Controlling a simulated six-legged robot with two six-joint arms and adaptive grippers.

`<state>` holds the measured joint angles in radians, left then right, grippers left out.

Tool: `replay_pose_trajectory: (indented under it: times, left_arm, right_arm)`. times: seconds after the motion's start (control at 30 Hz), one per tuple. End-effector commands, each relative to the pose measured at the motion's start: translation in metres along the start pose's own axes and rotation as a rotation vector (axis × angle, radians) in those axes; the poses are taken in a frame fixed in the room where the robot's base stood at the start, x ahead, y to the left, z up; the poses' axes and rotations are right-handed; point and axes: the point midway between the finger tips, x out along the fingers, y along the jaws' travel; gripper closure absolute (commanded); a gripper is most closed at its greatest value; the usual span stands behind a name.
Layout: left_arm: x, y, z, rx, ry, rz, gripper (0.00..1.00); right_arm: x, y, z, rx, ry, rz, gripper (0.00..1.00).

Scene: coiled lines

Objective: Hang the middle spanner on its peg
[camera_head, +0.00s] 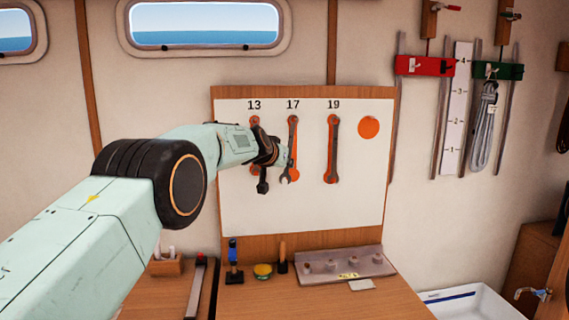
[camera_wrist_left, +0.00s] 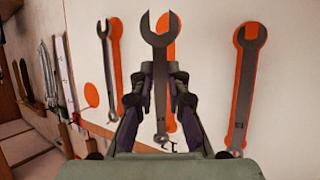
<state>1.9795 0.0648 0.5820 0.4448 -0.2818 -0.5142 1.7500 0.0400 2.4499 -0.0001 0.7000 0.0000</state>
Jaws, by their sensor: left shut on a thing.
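The middle spanner (camera_head: 291,155), grey steel, hangs upright under the number 17 with its open jaw down. It stands in front of its orange outline (camera_wrist_left: 171,112) on the white board (camera_head: 350,220). My left gripper (camera_head: 283,152) is shut on its shaft. The inverted left wrist view shows the spanner (camera_wrist_left: 160,85) between the fingers (camera_wrist_left: 160,80), a little left of the outline. My right gripper is not in view.
The 19 spanner (camera_head: 332,150) hangs on its outline to the right. The 13 spanner (camera_wrist_left: 243,90) hangs on the other side, partly behind my left arm in the head view. A bench (camera_head: 330,300) below holds small tools and a grey rack (camera_head: 345,263).

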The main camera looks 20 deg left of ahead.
Motion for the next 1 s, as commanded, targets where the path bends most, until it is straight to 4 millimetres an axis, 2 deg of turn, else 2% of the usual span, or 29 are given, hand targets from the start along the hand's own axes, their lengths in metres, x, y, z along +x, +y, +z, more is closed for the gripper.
replay_pose_trajectory:
  times: [0.1, 0.13, 0.43, 0.77, 1.0]
  left_arm:
    - [-0.001, -0.001, -0.001, -0.001, 0.003, -0.001, 1.0]
    - [-0.001, -0.001, -0.001, -0.001, 0.003, -0.001, 0.85]
    - [0.0, -0.001, -0.001, -0.001, 0.002, -0.001, 0.59]
    - [0.0, 0.0, 0.0, -0.001, -0.001, 0.0, 0.59]
    - [-0.011, 0.001, -0.002, -0.001, 0.001, 0.005, 0.59]
  right_arm:
    - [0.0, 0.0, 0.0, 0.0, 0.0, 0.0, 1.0]
    - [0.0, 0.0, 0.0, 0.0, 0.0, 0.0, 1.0]
    - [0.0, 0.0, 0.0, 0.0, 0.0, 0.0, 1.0]
    - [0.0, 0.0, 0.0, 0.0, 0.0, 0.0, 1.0]
    - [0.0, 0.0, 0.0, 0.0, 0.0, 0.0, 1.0]
